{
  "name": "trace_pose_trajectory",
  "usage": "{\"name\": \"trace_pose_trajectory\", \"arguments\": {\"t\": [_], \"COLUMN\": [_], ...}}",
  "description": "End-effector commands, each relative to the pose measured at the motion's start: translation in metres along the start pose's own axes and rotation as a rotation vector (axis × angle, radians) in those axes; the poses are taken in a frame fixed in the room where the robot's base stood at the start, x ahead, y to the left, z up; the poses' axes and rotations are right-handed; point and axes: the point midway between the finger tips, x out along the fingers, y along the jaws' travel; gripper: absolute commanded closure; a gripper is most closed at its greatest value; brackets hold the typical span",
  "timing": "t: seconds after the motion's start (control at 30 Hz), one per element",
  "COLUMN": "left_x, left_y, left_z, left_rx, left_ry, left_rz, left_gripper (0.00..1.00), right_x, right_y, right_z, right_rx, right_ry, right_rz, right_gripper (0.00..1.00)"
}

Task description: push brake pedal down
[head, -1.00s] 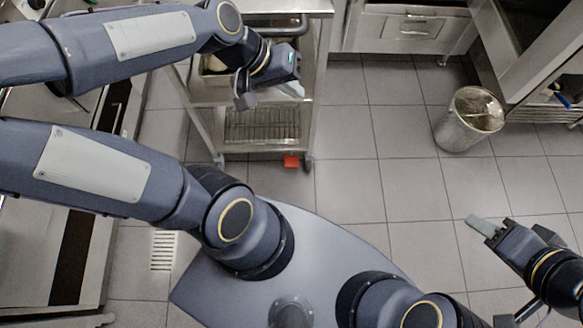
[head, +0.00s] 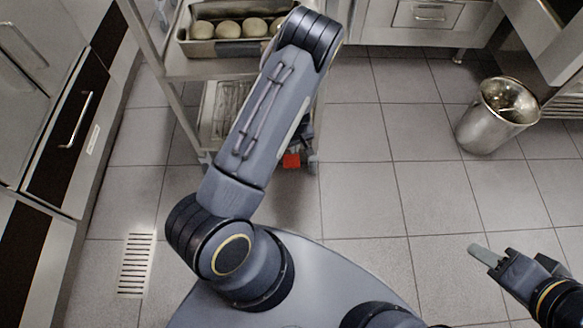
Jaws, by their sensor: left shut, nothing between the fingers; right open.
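The red brake pedal (head: 291,160) sits low by the caster at the near right corner of the metal trolley (head: 182,66). My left arm reaches over to the trolley and folds down, hiding much of its right side. Of my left gripper (head: 306,136), only a small dark part shows past the arm, close above and beside the pedal. Its fingertips are hidden, so I cannot tell whether they touch the pedal; the gripper is shut and empty. My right gripper (head: 487,256) is open and empty over the floor at the right, far from the pedal.
A tray (head: 202,47) with several round dough balls is on the trolley's upper level, and a wire rack (head: 222,108) is below. A metal bin (head: 493,117) stands at the right. Cabinets (head: 62,125) line the left. The tiled floor between trolley and bin is clear.

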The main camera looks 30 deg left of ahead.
Motion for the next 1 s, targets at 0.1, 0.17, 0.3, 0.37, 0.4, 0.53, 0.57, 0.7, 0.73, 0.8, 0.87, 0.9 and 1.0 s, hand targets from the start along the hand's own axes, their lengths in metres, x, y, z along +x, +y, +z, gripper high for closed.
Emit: {"name": "trace_pose_trajectory", "arguments": {"t": [0.1,0.17,0.3,0.37,0.4,0.53,0.57,0.7,0.73,0.8,0.87,0.9,1.0], "left_x": [0.017,0.017,0.016,0.016,0.016,0.019,0.02,0.03,0.034,0.042,0.05,0.055,0.069], "left_y": [-0.003,-0.003,-0.003,-0.003,-0.003,-0.004,-0.004,-0.004,-0.004,-0.004,-0.004,-0.005,-0.005], "left_z": [0.0,-0.001,-0.001,0.0,0.0,0.0,0.0,0.0,0.0,0.0,0.0,0.0,0.0], "left_rx": [0.003,0.002,0.002,0.002,0.002,0.002,0.002,0.003,0.003,0.003,0.002,0.002,0.001], "left_ry": [0.014,0.016,0.016,0.015,0.015,0.014,0.014,0.014,0.014,0.013,0.013,0.013,0.013], "left_rz": [-0.018,-0.02,-0.02,-0.02,-0.02,-0.02,-0.02,-0.02,-0.02,-0.02,-0.02,-0.021,-0.021], "left_gripper": [1.0,1.0,1.0,1.0,1.0,1.0,1.0,1.0,1.0,1.0,1.0,1.0,1.0], "right_x": [0.005,0.005,0.004,0.004,0.004,0.006,0.007,0.015,0.017,0.022,0.028,0.032,0.041], "right_y": [0.003,0.002,0.002,0.002,0.002,0.003,0.003,0.007,0.008,0.01,0.013,0.015,0.019], "right_z": [0.003,0.003,0.002,0.002,0.002,0.003,0.004,0.007,0.008,0.011,0.014,0.016,0.021], "right_rx": [0.0,0.0,0.0,0.0,0.0,0.0,0.0,0.0,0.0,0.0,0.0,0.0,0.0], "right_ry": [0.0,0.0,0.0,0.0,0.0,0.0,0.0,0.0,0.0,0.0,0.0,0.0,0.0], "right_rz": [0.0,0.0,0.0,0.0,0.0,0.0,0.0,0.0,0.0,0.0,0.0,0.0,0.0], "right_gripper": [0.6,0.6,0.6,0.6,0.6,0.6,0.6,0.6,0.6,0.6,0.6,0.6,0.6]}}
